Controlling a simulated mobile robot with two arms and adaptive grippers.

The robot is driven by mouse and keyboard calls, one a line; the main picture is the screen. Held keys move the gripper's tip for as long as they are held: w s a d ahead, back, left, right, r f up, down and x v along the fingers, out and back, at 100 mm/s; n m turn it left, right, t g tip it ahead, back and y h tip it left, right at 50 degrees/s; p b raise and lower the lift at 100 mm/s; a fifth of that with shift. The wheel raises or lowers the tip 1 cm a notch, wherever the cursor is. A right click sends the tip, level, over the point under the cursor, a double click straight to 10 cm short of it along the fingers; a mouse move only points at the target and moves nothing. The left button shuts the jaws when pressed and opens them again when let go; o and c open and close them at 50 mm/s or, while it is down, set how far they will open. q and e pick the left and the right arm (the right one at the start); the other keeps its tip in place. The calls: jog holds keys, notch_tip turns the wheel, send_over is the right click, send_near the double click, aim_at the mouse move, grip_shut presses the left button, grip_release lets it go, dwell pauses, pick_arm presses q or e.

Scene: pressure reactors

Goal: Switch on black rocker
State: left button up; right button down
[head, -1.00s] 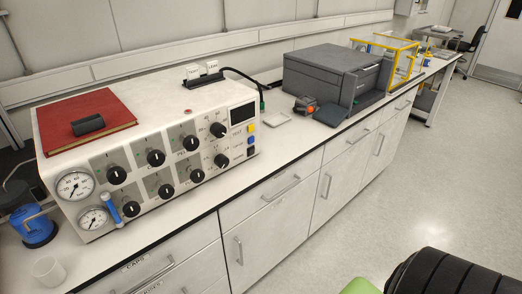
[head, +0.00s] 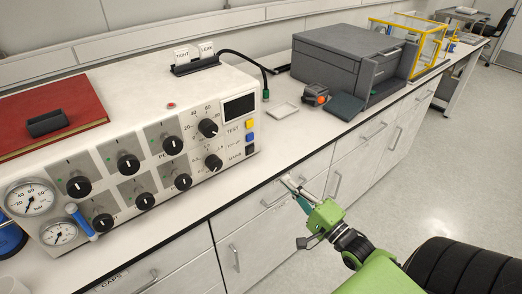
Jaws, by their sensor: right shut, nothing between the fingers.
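The black rocker (head: 250,150) is a small dark switch at the lower right corner of the white console's (head: 215,85) front panel. It sits below a blue button (head: 250,138) and a yellow button (head: 249,125). Its on or off position is too small to tell. My right gripper (head: 290,182), on a green wrist, is shut and empty. It is in front of the bench, to the right of and below the rocker in the picture, and apart from it. My left gripper is not in view.
Black knobs (head: 129,165) and two gauges line the panel. A red book (head: 60,105) with a black object lies on top of the console. Drawer handles (head: 280,194) stick out below.

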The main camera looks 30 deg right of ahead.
aim_at(252, 147)
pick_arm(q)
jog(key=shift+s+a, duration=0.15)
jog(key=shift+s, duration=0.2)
